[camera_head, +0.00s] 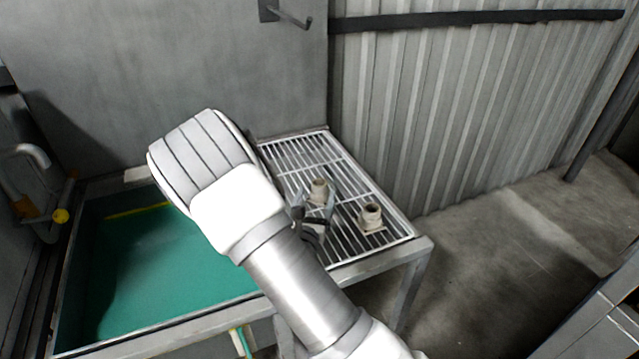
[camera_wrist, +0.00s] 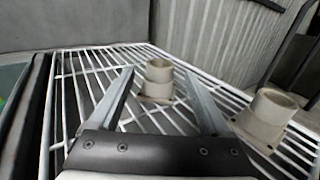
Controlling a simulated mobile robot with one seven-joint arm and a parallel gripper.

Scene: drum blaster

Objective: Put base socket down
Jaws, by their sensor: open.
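Two beige sockets stand upright on the white wire rack, and I cannot tell from the frames which one is the base socket. One socket (camera_head: 319,190) is farther back; in the wrist view this socket (camera_wrist: 158,80) stands between and just beyond my fingertips. The other socket (camera_head: 371,216) is nearer the rack's right front; it shows at the right in the wrist view (camera_wrist: 266,118), outside my right finger. My gripper (camera_wrist: 160,88) is open and low over the rack, with nothing clearly held. In the head view my gripper (camera_head: 313,208) is partly hidden by my arm.
The wire rack (camera_head: 292,158) sits on a metal frame beside a basin with a green bottom (camera_head: 150,270). A corrugated wall (camera_head: 460,100) closes the back right. Bare rack lies behind the sockets.

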